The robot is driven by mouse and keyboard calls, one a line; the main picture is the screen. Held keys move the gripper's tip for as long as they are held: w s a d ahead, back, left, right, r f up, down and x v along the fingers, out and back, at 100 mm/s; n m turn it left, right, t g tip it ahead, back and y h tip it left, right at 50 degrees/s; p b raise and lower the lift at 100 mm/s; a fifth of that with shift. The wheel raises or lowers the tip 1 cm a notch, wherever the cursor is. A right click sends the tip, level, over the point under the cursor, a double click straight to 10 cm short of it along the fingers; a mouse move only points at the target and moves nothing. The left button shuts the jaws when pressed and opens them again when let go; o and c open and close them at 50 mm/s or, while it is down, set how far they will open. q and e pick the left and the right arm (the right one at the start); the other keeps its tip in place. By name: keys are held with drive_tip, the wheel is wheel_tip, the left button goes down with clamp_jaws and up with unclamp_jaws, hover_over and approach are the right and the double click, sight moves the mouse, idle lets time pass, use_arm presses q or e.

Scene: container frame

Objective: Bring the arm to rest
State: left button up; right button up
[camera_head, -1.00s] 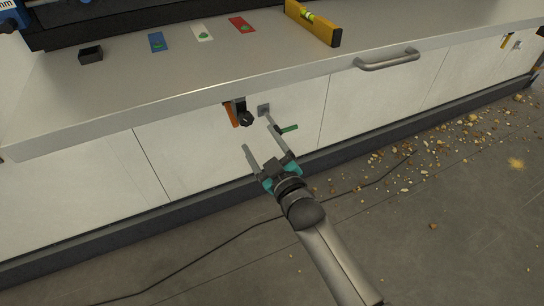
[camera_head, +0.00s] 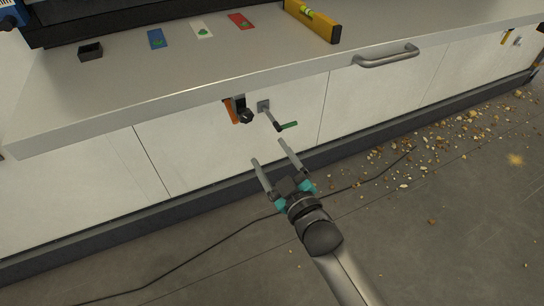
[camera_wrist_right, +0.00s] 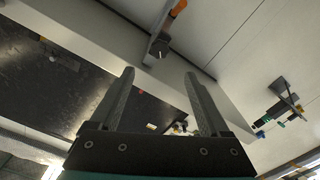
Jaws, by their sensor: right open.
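My right gripper (camera_head: 269,154) is open and empty in the head view. It is in front of the white cabinet front, below the counter edge. Its two fingers also show apart in the right wrist view (camera_wrist_right: 160,95), with nothing between them. A small crank with a green handle (camera_head: 288,125) on a grey wall plate is just beyond the fingertips, and a gap shows between them. A black and orange fitting (camera_head: 238,110) sits to the left of the crank. My left gripper is not in view.
The counter (camera_head: 150,95) overhangs the cabinet and has a bar handle (camera_head: 386,56) on its edge. A yellow level (camera_head: 313,22), several coloured cards and a small black box (camera_head: 90,52) lie on top. Debris (camera_head: 440,140) and a dark cable (camera_head: 215,247) lie on the floor.

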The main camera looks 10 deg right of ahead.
idle(0.5)
drive_tip(key=s+d+f+m+g+h+b, duration=0.1)
drive_tip(key=s+d+f+g, duration=0.3)
drive_tip(key=f, duration=0.7)
drive_tip(key=s+f+m+g+h+b, duration=0.1)
drive_tip(key=s+f+m+g+b, duration=0.1)
drive_tip(key=s+f, duration=0.65)
drive_tip(key=s+d+f+m+g+h+b, duration=0.1)
drive_tip(key=s+d+f+g+h, duration=0.15)
drive_tip(key=f, duration=1.15)
drive_tip(key=s+d+f+m+g+b, duration=0.1)
drive_tip(key=s+d+f+g, duration=0.1)
drive_tip(key=s+f, duration=0.3)
drive_tip(key=s+d+f+m+g+b, duration=0.1)
drive_tip(key=s+f, duration=0.4)
drive_tip(key=s, duration=0.8)
drive_tip(key=s+d+f+m+g+h, duration=0.1)
drive_tip(key=s+d+f+g, duration=0.3)
drive_tip(key=s, duration=0.5)
drive_tip(key=shift+f+g+b, duration=0.35)
drive_tip(key=shift+f+b, duration=0.05)
drive_tip(key=shift+f, duration=0.55)
drive_tip(key=shift+w, duration=0.15)
